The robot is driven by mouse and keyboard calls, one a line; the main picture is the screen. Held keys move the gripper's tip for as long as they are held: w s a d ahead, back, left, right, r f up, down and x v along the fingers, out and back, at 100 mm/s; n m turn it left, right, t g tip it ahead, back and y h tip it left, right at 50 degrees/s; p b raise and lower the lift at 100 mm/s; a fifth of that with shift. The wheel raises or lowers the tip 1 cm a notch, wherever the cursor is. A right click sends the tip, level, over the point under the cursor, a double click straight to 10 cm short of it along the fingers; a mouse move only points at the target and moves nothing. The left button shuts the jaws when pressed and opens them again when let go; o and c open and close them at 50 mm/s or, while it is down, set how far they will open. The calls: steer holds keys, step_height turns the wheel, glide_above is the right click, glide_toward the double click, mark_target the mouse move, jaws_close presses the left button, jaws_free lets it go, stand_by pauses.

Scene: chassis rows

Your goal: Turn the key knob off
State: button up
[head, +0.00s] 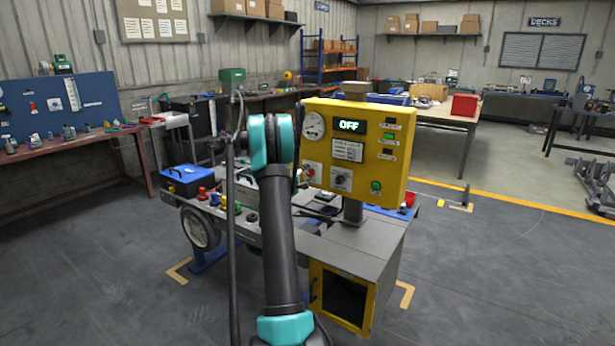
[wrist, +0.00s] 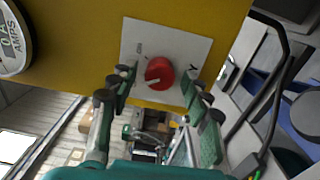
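A yellow control panel (head: 400,115) stands on a grey cabinet, with a lit display (head: 349,126) reading OFF. A red round knob (head: 309,172) on a white plate sits at its lower left, below a gauge (head: 314,126). A dark knob (head: 341,179) on a pale plate is right of it. I cannot tell surely which is the key knob. In the wrist view my gripper (wrist: 160,82) is open and empty. Its fingers stand on either side of the red knob (wrist: 159,72), with gaps. The knob carries a white pointer mark. My arm hides the gripper in the head view.
A green button (head: 376,186) is at the panel's lower right. A black cable (wrist: 280,85) runs at the wrist view's right. Floor is clear in front.

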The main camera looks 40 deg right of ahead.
steer(key=v, duration=1.2)
stand_by(0.4)
steer(key=s+a+f+m+g+y, duration=0.1)
steer(key=s+a+f+y, duration=0.2)
steer(key=s+a, duration=0.9)
steer(key=s+a+f+m+g+y, duration=0.1)
steer(key=s+a+f+y, duration=0.3)
steer(key=s+a+y, duration=0.4)
steer(key=s+a+f+m+y, duration=0.2)
steer(key=s+a+f+y, duration=0.2)
steer(key=s+a, duration=1.1)
steer(key=a+y, duration=0.1)
steer(key=a, duration=0.3)
steer(key=shift+s+a+m+g+y, duration=0.25)
steer(key=shift+s+m+g+y, duration=0.05)
steer(key=shift+s+g, duration=0.1)
